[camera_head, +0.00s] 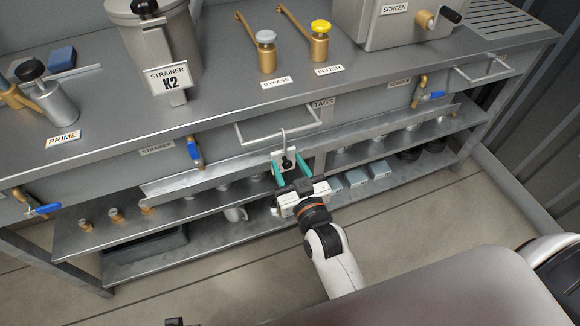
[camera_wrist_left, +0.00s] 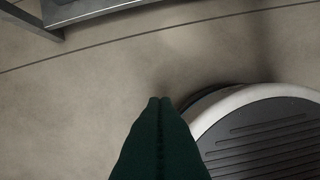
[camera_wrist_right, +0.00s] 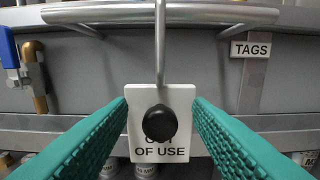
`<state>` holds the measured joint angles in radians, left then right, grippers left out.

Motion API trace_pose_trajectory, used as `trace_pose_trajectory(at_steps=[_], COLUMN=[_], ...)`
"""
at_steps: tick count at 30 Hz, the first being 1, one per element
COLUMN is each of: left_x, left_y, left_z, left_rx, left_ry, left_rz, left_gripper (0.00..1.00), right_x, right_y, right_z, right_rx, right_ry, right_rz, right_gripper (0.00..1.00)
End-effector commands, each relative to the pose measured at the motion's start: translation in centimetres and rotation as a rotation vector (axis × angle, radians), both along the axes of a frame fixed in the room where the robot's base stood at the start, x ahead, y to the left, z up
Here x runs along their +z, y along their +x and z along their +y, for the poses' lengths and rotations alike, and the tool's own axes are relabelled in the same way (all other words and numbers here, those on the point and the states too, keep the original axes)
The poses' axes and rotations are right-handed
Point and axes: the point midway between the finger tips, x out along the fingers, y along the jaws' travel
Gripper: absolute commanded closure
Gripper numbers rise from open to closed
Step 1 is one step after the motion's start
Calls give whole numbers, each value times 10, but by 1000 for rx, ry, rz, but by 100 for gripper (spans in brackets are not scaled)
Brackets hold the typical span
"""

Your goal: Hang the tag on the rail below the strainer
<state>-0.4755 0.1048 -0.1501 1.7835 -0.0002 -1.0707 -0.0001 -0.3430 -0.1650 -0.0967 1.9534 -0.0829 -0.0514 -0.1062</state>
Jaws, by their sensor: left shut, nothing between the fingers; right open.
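The white OUT OF USE tag (camera_wrist_right: 143,145) has a black knob (camera_wrist_right: 159,122) on its face and a grey hook (camera_wrist_right: 160,45) above it. It hangs at the bar rail (camera_wrist_right: 215,13) near the TAGS label; it also shows in the head view (camera_head: 280,154). My right gripper (camera_head: 290,170) is open, its teal fingers on either side of the knob in the right wrist view (camera_wrist_right: 160,108); I cannot tell whether they touch the tag. The grey strainer (camera_head: 158,45), marked K2, stands on the counter at upper left. My left gripper (camera_wrist_left: 160,100) is shut and empty over the floor.
A STRAINER label (camera_head: 157,148) and a blue-handled valve (camera_head: 194,151) are on the front panel, left of the tag. A ledge (camera_head: 215,172) runs below, above shelves with cups and grey boxes (camera_head: 357,178). Another bar rail (camera_head: 483,73) is at far right.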

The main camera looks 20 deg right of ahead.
Motion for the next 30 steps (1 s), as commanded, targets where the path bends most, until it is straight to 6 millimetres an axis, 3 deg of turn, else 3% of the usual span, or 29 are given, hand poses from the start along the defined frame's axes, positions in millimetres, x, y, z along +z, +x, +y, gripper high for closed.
trace_pose_trajectory(at_steps=[5,15,21,30], left_x=[1,-24,-31,-34], left_y=[0,-8,-11,-13], left_z=[0,1,2,2], left_rx=[0,-2,-3,-4], left_ry=[-1,1,2,3], left_rz=[-4,13,17,20], left_gripper=[100,100,100,100], right_x=[-1,-1,0,0], right_y=[-11,-80,-110,-120], right_z=[0,-2,-4,-4], right_rx=[0,0,0,0], right_ry=[0,0,0,0], right_rz=[3,6,3,-1], right_gripper=[54,54,54,54])
